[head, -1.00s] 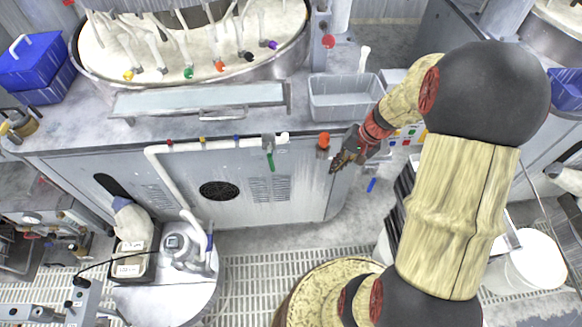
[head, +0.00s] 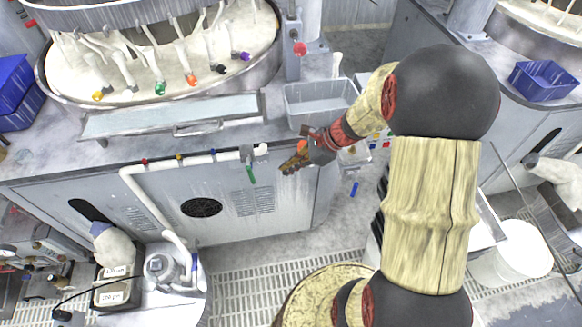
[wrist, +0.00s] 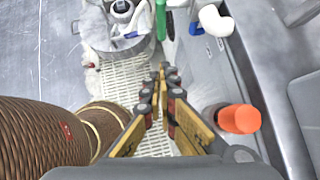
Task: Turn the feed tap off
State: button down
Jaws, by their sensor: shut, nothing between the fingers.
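The feed tap appears to be the valve with a green lever (head: 251,172) at the right end of the white pipe, on the front of the grey cabinet. The lever hangs down, slightly slanted. In the wrist view the green lever (wrist: 161,18) shows at the top, beyond the fingertips. My gripper (head: 287,169) is to the right of the lever in the head view, with a visible gap between them. In the wrist view my gripper (wrist: 163,76) has its fingertips together with nothing between them. The tap's body is partly cut off in the wrist view.
An orange knob (wrist: 240,118) stands close to the right of my fingers; in the head view my gripper partly covers it. The white pipe (head: 195,160) carries small coloured taps to the left. A grey bin (head: 322,97) sits on the counter above. The floor grating (head: 245,262) below is mostly open.

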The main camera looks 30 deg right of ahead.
aim_at(255, 183)
jog(key=w+a+f+b, duration=0.2)
jog(key=w+a+f, duration=0.2)
jog(key=a+f, duration=0.1)
jog(key=shift+a, duration=0.9)
jog(key=shift+w+a+f, duration=0.15)
jog(key=shift+w+a, duration=0.05)
jog(key=shift+a, duration=0.3)
